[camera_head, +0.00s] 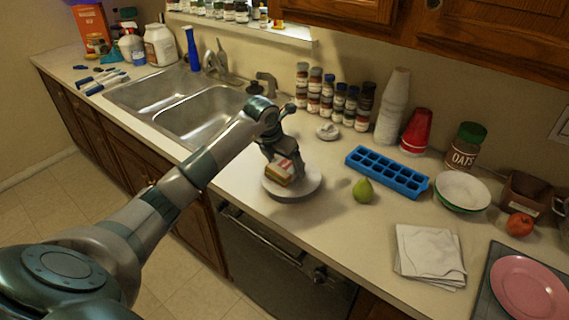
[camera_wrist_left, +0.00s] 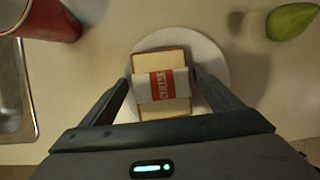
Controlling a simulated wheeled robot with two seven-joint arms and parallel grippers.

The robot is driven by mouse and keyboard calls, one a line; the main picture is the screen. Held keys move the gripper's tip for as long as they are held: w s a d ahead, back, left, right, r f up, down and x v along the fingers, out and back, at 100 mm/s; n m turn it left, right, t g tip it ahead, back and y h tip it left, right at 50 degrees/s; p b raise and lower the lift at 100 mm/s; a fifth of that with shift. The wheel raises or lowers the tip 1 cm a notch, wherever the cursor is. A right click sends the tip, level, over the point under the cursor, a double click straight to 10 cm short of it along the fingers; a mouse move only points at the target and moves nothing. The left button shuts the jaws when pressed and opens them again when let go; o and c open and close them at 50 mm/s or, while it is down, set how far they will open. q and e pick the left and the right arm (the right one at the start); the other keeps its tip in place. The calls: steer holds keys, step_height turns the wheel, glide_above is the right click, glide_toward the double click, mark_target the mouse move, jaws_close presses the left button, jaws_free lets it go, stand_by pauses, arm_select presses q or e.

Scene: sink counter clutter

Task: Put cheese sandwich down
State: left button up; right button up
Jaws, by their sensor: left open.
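The cheese sandwich (camera_wrist_left: 162,86), with a white and red wrapper band, lies on a round white plate (camera_head: 306,187) on the counter. It also shows in the head view (camera_head: 282,172). My left gripper (camera_head: 284,163) comes down over the plate from the left. In the left wrist view its two open fingers (camera_wrist_left: 163,84) stand on either side of the sandwich. Whether they touch its sides I cannot tell. The plate's rim shows behind the sandwich in the wrist view. My right gripper is not in view.
A green pear (camera_head: 363,191) sits right of the plate, with a blue ice tray (camera_head: 387,173) behind it. The sink (camera_head: 207,113) lies to the left. A red cup (camera_wrist_left: 47,18) is at the wrist view's upper left. Bare counter lies before the folded napkin (camera_head: 429,252).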

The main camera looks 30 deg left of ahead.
arm_select(q)
steer(key=shift+r+p, duration=0.65)
steer(key=shift+r, duration=0.1)
steer(key=b+v, duration=0.4)
steer(key=v, duration=0.7)
steer(key=shift+s+r, duration=0.2)
steer(key=shift+r, duration=0.1)
